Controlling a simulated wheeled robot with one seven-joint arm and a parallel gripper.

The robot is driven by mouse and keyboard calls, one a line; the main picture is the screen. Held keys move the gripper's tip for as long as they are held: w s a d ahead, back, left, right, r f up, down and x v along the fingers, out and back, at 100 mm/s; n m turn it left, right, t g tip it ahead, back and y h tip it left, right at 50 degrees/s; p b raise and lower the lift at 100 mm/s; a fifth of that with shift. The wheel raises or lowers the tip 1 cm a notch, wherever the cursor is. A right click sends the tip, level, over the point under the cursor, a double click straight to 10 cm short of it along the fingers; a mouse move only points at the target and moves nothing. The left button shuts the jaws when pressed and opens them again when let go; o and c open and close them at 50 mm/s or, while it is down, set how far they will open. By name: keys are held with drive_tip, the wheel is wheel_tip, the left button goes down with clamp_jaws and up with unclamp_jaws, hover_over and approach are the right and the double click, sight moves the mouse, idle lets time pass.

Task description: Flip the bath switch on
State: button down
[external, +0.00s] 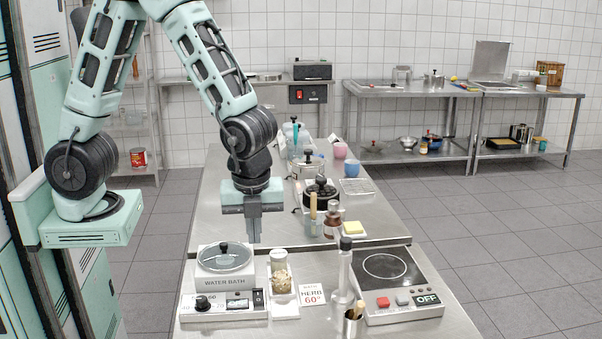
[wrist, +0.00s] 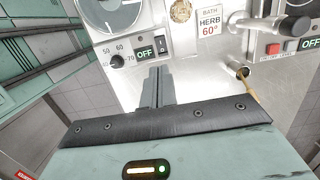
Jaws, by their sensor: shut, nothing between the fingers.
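The water bath (external: 223,283) stands at the near left of the steel table, with a round glass lid on top. Its front panel has a dark dial (external: 202,303) and a small dark rocker switch (external: 258,297) at the right end. In the wrist view the switch (wrist: 162,45) sits beside a green-lit display (wrist: 145,52) that reads OFF, and the dial (wrist: 117,62) is to its left. My gripper (external: 253,240) is shut and empty, pointing down above and behind the bath's right side. In the wrist view its fingertips (wrist: 160,70) appear just below the switch, apart from it.
A jar of herbs (external: 279,270) and a card reading HERB 60° (external: 312,292) stand right of the bath. A clear bottle (external: 343,270), a metal cup (external: 352,325) and a hot plate (external: 385,270) with an OFF display are further right. Several vessels stand behind.

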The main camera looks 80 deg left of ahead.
sight(257, 289)
drive_tip(key=f, duration=0.4)
drive_tip(key=a+f, duration=0.1)
drive_tip(key=f, duration=0.7)
drive_tip(key=shift+a+f, duration=0.25)
drive_tip(key=shift+a, duration=0.1)
drive_tip(key=shift+f, duration=0.3)
drive_tip(key=shift+a, duration=0.1)
drive_tip(key=shift+a+f, duration=0.1)
drive_tip(key=shift+f, duration=0.2)
drive_tip(key=shift+d+r, duration=0.2)
drive_tip(key=shift+d, duration=0.55)
drive_tip(key=shift+r, duration=0.1)
wheel_tip(257, 289, up, 14)
drive_tip(key=a+p, duration=0.2)
drive_tip(key=p, duration=0.1)
drive_tip(key=shift+p, duration=0.3)
